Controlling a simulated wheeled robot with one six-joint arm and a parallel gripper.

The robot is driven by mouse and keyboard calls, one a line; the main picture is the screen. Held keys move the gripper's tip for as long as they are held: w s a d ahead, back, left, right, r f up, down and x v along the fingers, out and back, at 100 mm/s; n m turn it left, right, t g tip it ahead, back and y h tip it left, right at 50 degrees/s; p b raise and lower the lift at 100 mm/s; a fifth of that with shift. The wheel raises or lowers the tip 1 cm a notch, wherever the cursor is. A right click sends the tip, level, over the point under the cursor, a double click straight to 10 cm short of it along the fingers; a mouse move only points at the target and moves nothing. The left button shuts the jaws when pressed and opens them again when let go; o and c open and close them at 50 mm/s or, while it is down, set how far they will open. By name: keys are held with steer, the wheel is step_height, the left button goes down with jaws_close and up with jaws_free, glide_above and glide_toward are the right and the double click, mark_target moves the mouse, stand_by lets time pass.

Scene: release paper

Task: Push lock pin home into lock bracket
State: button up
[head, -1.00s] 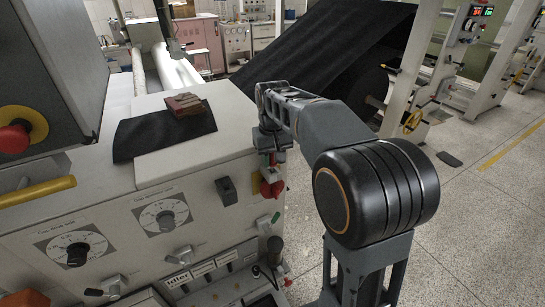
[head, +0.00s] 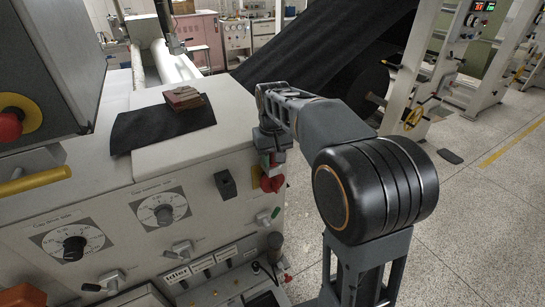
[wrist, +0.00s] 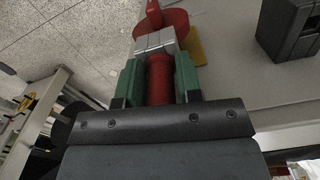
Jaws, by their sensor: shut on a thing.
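My gripper (wrist: 158,72) shows in the wrist view with a green finger on each side of a red cylindrical piece, which looks like the lock pin (wrist: 159,82). It is shut on this piece. A light grey block (wrist: 155,42) sits at the fingertips; I cannot tell whether it belongs to the pin or to the lock bracket. Just beyond it are a red disc and handle (wrist: 176,21) and a yellow plate (wrist: 196,46). In the head view my gripper (head: 268,158) is at the console's right front edge, just above the red part (head: 271,183). How deep the pin sits is hidden.
The pale console (head: 205,155) carries dials, switches and a dark sheet (head: 150,128) with a reddish block (head: 183,97) on top. A black box (wrist: 290,30) juts out near my gripper. Speckled floor (head: 480,220) lies open to the right.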

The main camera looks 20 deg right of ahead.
steer(key=o, duration=1)
step_height(320, 180, up, 14)
steer(key=shift+p, duration=0.3)
steer(key=shift+w+f, duration=0.1)
